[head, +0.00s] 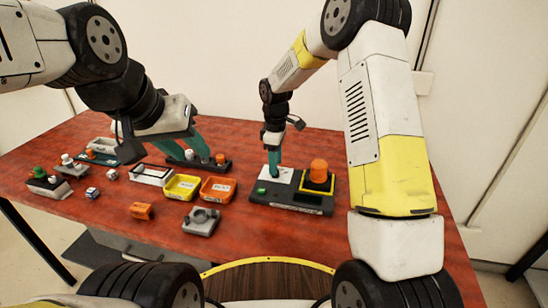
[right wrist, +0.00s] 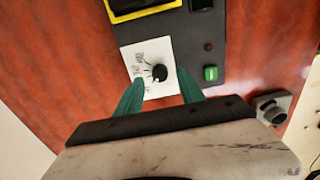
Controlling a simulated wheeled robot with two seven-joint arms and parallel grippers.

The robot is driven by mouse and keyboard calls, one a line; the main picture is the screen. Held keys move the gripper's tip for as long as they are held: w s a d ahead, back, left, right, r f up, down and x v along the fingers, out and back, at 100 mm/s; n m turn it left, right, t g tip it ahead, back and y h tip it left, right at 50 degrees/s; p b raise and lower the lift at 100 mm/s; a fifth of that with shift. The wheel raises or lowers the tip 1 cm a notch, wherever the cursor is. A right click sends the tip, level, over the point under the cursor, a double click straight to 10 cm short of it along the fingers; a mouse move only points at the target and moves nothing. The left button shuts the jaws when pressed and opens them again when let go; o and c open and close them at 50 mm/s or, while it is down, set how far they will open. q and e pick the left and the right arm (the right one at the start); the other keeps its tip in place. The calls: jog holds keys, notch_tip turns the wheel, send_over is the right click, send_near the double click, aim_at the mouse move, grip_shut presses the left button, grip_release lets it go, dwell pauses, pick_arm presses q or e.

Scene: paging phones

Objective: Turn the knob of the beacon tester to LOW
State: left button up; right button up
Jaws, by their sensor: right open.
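The beacon tester (head: 300,207) is a dark grey box at the right of the red table, with an orange beacon (head: 318,171) on a yellow-edged square. Its white dial plate (head: 283,181) also shows in the right wrist view (right wrist: 128,58). The black round knob (right wrist: 159,73) stands on that plate; the printed marks are too blurred to read. My right gripper (head: 274,172) is over the plate. In the right wrist view its green fingers (right wrist: 160,77) are open, on either side of the knob. My left gripper (head: 205,156) hangs over the table's back middle; its jaw state is unclear.
A green button (right wrist: 210,73) lies beside the dial plate. Yellow (head: 182,187) and orange (head: 217,190) trays stand left of the tester. A grey holder (head: 202,222) and an orange block (head: 141,211) lie nearer. Several small devices fill the table's left.

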jog(key=shift+f, duration=1.2)
grip_shut()
jog(key=shift+m, duration=2.8)
